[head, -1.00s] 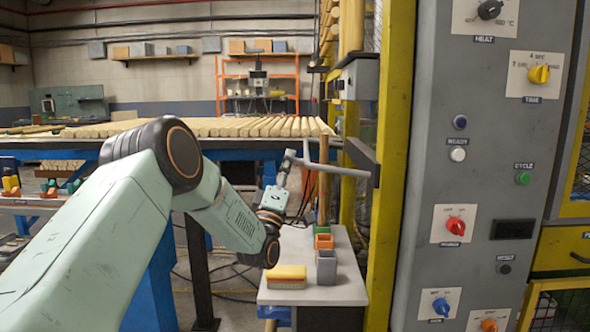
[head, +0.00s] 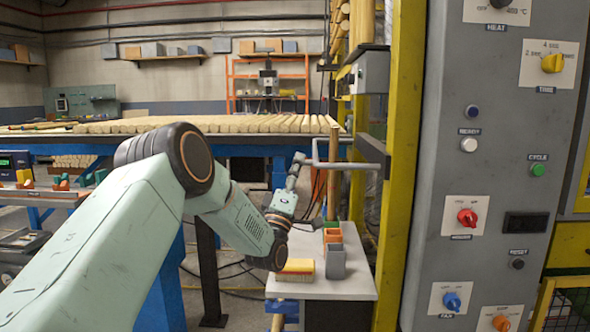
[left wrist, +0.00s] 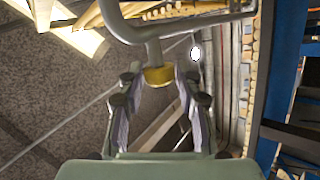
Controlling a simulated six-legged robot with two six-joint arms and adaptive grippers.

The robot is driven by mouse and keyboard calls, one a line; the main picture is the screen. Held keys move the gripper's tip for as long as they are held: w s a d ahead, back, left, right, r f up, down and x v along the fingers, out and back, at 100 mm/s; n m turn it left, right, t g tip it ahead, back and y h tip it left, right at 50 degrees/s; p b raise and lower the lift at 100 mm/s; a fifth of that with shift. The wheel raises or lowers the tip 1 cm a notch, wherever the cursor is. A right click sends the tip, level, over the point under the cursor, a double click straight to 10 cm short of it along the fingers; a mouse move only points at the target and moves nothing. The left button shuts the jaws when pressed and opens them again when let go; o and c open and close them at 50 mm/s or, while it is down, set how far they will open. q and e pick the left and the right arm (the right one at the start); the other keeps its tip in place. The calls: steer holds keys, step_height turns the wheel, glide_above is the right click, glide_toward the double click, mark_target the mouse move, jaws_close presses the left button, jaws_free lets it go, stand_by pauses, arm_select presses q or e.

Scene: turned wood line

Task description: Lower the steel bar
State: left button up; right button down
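The steel bar (head: 345,165) is a grey bent rod reaching left from a dark bracket on the yellow post in the head view. It lies roughly level. In the left wrist view the steel bar (left wrist: 205,27) crosses the top, and a short stem ends in a brass-coloured tip (left wrist: 158,76). My left gripper (head: 297,163) is at the bar's left end. In the left wrist view my left gripper (left wrist: 159,74) has its fingers apart on either side of the brass tip. Firm contact is not clear. My right gripper is out of view.
A grey stand (head: 345,287) below the bar holds a yellow-and-red block (head: 296,270) and small coloured bins (head: 334,262). A grey control cabinet (head: 490,160) with knobs stands to the right. A table of wooden rods (head: 210,125) is behind.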

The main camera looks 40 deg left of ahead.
arm_select(q)
steer(key=o, duration=0.4)
steer(key=shift+w+f, duration=0.2)
steer(key=shift+w, duration=0.05)
steer(key=shift+s, duration=0.1)
steer(key=shift+s+r, duration=0.1)
steer(key=shift+r, duration=0.05)
steer(key=v, duration=1.2)
